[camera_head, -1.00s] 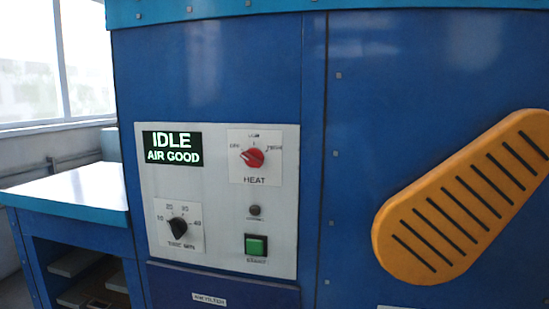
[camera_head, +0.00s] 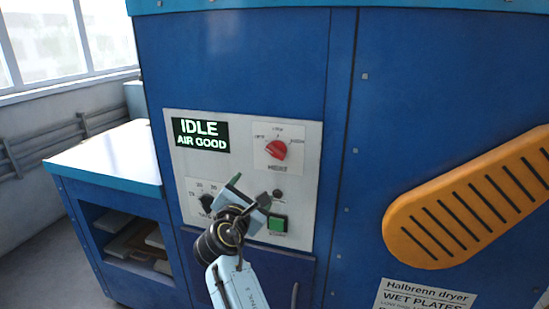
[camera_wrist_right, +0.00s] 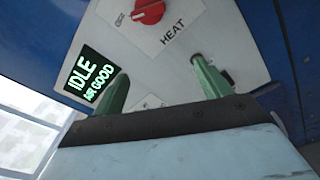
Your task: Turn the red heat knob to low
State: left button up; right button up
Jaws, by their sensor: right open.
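The red heat knob (camera_head: 276,150) sits on a white plate above the word HEAT on the grey control panel (camera_head: 240,137). LOW is marked above it, OFF to its left and HIGH to its right. Its pointer looks turned to the upper left, though the exact mark is hard to tell. My right gripper (camera_head: 251,187) is below and left of the knob, empty and apart from it. In the right wrist view the knob (camera_wrist_right: 149,11) is at the top, beyond the gap between the two spread green fingers (camera_wrist_right: 156,75). My left gripper is not in view.
A display (camera_head: 201,134) reads IDLE, AIR GOOD. My right arm partly covers the black timer knob (camera_head: 207,202); a green button (camera_head: 277,223) is close to the gripper. An orange slotted guard (camera_head: 465,205) is at right, a side table (camera_head: 105,155) at left.

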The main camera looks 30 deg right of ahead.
jog(key=h, duration=0.1)
send_near(273, 155)
jog(key=shift+g, duration=0.3)
jog(key=shift+b+x, duration=2.9)
jog(key=shift+x, duration=2.65)
jog(key=shift+a+r, duration=0.1)
jog(key=shift+r, duration=0.1)
jog(key=c, duration=1)
